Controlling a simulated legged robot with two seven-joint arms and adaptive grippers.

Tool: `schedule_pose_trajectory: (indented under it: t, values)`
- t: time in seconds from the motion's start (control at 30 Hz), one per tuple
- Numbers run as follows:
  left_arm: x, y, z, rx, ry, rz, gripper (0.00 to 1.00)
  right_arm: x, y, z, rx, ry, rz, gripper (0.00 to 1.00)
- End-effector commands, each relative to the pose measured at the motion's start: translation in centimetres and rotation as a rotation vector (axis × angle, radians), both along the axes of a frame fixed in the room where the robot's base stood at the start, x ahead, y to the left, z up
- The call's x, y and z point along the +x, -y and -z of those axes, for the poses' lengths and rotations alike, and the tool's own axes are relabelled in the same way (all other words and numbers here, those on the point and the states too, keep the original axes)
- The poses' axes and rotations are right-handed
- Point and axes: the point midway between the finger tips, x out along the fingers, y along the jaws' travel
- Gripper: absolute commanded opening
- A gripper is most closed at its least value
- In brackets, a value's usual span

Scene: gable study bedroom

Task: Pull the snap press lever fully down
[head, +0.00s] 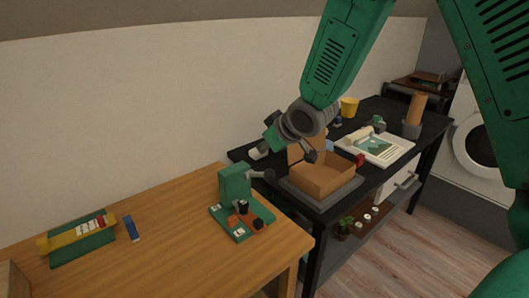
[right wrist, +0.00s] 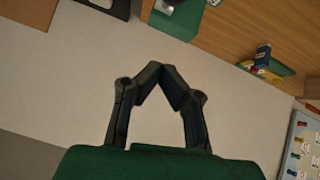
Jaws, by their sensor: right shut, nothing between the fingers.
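The green snap press (head: 234,184) stands on a green base plate near the right end of the wooden table. Its dark lever with a round knob (head: 268,174) sticks out to the right from the top of the press, raised above the base. My right gripper (right wrist: 158,70) is shut and empty, its fingertips meeting. In the head view my right wrist is above and to the right of the press, apart from the lever, and hides most of the fingers. In the right wrist view part of the press base (right wrist: 181,18) shows at the top edge. My left gripper is out of view.
A pale wall stands behind.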

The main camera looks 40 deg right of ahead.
Motion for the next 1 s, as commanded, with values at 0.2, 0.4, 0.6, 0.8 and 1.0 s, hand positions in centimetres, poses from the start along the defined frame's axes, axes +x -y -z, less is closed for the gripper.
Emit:
schedule_pose_trajectory:
  t: [0.2,0.4,0.6,0.8,1.0]
  values:
    - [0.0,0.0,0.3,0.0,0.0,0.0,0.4,3.4,-0.1,3.5,-0.001,-0.002,-0.002,0.0]
    - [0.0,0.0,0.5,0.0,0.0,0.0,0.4,5.0,0.1,6.4,0.0,-0.005,0.0,0.0]
    - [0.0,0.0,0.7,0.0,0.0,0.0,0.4,3.8,0.7,8.2,0.0,-0.001,-0.001,0.0]
    - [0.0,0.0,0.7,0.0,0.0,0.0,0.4,3.5,0.9,8.7,0.0,-0.001,0.0,0.0]
    - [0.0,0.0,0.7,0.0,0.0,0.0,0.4,3.5,0.9,8.7,0.0,0.0,0.0,0.0]
